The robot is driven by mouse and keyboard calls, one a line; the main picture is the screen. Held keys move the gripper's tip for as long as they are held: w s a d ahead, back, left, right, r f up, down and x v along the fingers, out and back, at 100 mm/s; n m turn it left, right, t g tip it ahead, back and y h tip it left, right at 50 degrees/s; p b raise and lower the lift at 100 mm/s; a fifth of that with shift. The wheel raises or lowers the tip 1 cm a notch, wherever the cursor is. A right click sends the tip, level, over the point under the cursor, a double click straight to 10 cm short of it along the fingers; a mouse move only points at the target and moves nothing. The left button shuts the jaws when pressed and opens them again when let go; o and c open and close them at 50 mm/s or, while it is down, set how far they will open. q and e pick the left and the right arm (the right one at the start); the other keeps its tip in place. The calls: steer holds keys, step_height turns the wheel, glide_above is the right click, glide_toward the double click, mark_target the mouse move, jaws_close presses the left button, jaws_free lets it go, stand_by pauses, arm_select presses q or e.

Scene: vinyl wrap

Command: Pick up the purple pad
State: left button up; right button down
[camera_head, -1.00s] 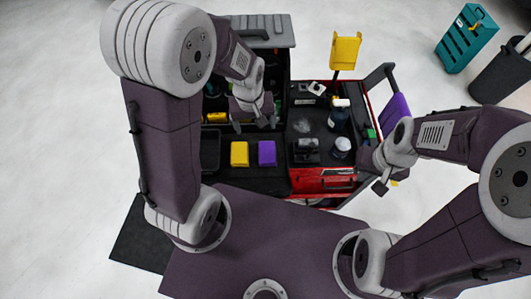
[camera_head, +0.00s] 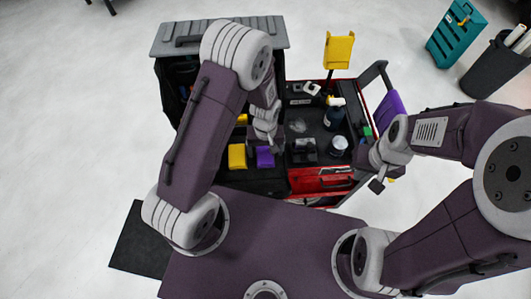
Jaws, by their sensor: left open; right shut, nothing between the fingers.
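The small purple pad (camera_head: 265,158) lies on the black tray of the tool cart, just right of a yellow pad (camera_head: 237,157). My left gripper (camera_head: 267,141) is open and sits over the far edge of the purple pad, pointing down. Its fingers hide part of the pad's far side, and I cannot tell whether they touch it. My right gripper (camera_head: 379,184) is shut and empty, beside the cart's right side.
The red and black cart (camera_head: 322,180) holds a spray bottle (camera_head: 334,113), a jar (camera_head: 339,145) and a dark tool (camera_head: 304,149) right of the pad. A larger purple item (camera_head: 389,110) hangs at the cart's handle. A yellow holder (camera_head: 339,50) stands behind.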

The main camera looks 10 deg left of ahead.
mark_target(269, 154)
arm_select(q)
steer(key=shift+f, duration=0.55)
steer(key=shift+w+a+f, duration=0.1)
steer(key=shift+f, duration=0.05)
steer(key=c, duration=1.4)
steer(key=shift+c, duration=0.2)
steer(key=shift+r, duration=0.4)
steer(key=r, duration=0.2)
steer(key=d+r, duration=0.1)
steer(key=r, duration=0.1)
steer(key=shift+d+b, duration=0.2)
steer(key=shift+b, duration=0.2)
steer(key=s+d+r, duration=0.2)
steer(key=d+r, duration=0.4)
steer(key=d, duration=0.4)
steer(key=shift+r+b, duration=0.15)
steer(key=shift+b, duration=0.3)
steer(key=shift+d, duration=0.1)
